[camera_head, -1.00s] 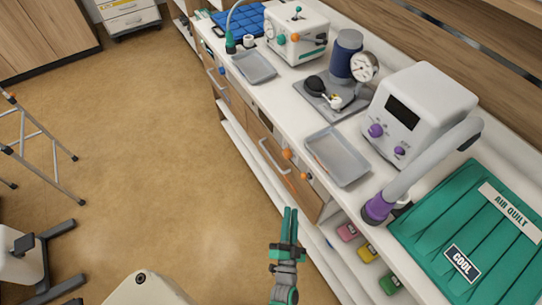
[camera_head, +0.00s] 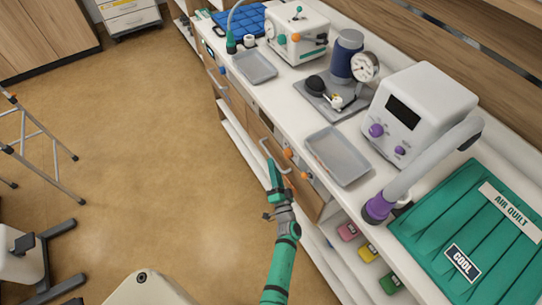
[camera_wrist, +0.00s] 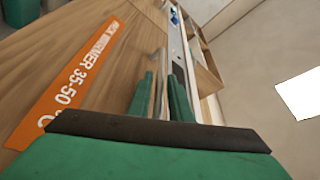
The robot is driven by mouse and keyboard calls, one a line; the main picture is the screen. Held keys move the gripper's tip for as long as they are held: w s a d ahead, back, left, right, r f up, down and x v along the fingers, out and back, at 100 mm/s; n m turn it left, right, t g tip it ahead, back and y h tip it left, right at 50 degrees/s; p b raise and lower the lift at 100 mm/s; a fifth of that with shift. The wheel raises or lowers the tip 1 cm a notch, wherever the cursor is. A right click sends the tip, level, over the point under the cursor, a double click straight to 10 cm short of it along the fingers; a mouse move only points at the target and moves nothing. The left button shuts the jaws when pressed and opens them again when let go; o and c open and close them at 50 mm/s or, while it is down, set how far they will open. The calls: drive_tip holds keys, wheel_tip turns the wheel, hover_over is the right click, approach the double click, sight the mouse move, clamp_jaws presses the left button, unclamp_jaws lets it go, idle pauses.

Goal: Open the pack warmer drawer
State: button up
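The pack warmer drawer (camera_head: 262,128) is a wood-fronted drawer in the counter, with a silver bar handle (camera_head: 268,152). It looks closed. In the wrist view, an orange label (camera_wrist: 68,82) reading "pack warmer 35-50" runs along the wooden front. My gripper (camera_head: 273,172) is at the handle in the head view. In the wrist view, its green fingers (camera_wrist: 160,98) lie on either side of the silver handle bar (camera_wrist: 160,82). The fingers are apart, and I see no clear grip on the bar. The exact contact is hard to make out.
The counter above carries a grey tray (camera_head: 338,156), a white machine with purple knobs (camera_head: 420,110) and a green air quilt (camera_head: 480,225). The floor (camera_head: 150,150) left of the drawer is clear. A walking frame (camera_head: 25,135) stands far left.

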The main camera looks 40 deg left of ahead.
sight(271, 155)
drive_tip(key=x, duration=0.4)
drive_tip(key=shift+w+a, duration=0.1)
drive_tip(key=shift+a, duration=0.1)
drive_tip(key=shift+w+r, duration=0.1)
drive_tip(key=shift+w, duration=0.1)
drive_tip(key=shift+s, duration=0.1)
clamp_jaws()
